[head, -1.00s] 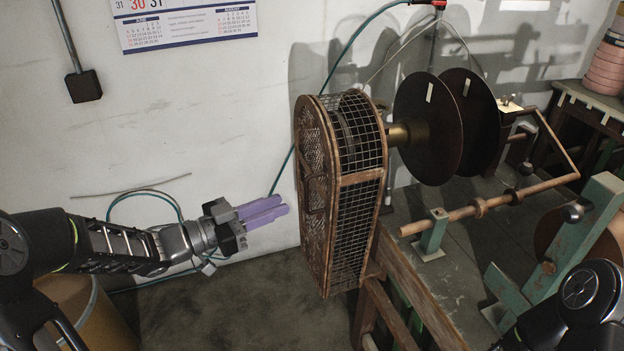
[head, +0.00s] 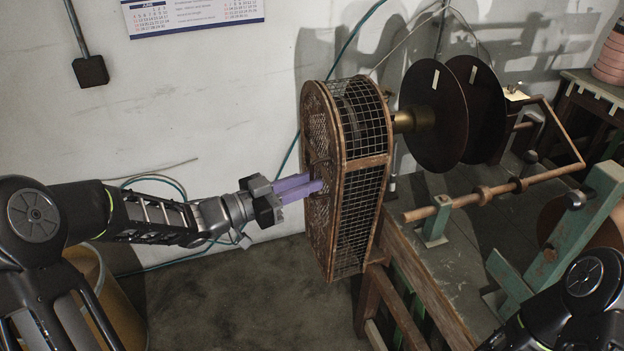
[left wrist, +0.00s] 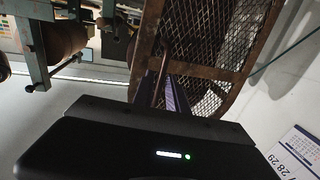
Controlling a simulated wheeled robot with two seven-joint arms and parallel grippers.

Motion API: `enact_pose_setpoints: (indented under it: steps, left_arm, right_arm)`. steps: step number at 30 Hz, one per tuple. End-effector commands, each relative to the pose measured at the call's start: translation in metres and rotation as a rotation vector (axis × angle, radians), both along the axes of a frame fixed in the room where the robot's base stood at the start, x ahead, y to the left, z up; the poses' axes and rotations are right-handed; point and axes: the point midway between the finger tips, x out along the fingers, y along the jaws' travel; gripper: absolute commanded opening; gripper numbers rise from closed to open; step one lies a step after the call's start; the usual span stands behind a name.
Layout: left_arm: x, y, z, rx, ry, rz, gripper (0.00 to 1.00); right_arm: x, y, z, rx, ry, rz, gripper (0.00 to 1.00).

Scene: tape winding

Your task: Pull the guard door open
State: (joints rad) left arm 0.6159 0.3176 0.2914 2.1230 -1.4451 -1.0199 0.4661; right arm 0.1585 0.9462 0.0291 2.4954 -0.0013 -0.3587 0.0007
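The guard (head: 362,200) is a tall rusty mesh housing with rounded ends. Its guard door (head: 318,235) is the framed mesh face on the left side and looks shut against the housing. My left gripper (head: 314,181) has its purple fingers at the middle of the door, by the handle. The fingers look parted, with a narrow gap. In the left wrist view the handle bar (left wrist: 162,80) stands in front of the door mesh (left wrist: 205,50), beside the purple fingers (left wrist: 176,98). Whether they touch it is unclear. My right gripper is out of view; only part of that arm shows at lower right.
Dark reel discs (head: 433,115) and a wooden rod (head: 460,204) lie right of the guard on the machine. A wooden bench frame (head: 425,285) supports it. The floor (head: 255,290) left of the guard is clear. A tan drum (head: 120,305) stands at lower left.

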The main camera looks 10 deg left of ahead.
Motion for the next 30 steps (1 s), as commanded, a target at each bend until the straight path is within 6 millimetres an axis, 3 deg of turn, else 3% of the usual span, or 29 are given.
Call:
enact_pose_setpoints:
  steps: [5, 13, 20, 30]
  left_arm:
    - [0.0100, -0.0104, 0.0000, -0.001, 0.001, 0.001, 0.18]
    - [0.0107, -0.0112, -0.0001, -0.001, 0.001, 0.001, 0.18]
    - [0.0106, -0.0109, -0.0001, -0.001, 0.001, 0.001, 0.00]
    - [0.0105, -0.0108, 0.0000, -0.001, 0.001, 0.001, 0.00]
  right_arm:
    - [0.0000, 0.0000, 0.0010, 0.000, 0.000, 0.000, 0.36]
    - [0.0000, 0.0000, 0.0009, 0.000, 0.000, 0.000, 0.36]
    - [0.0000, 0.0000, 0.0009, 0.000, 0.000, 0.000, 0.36]
    - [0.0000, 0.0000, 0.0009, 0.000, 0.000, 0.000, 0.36]
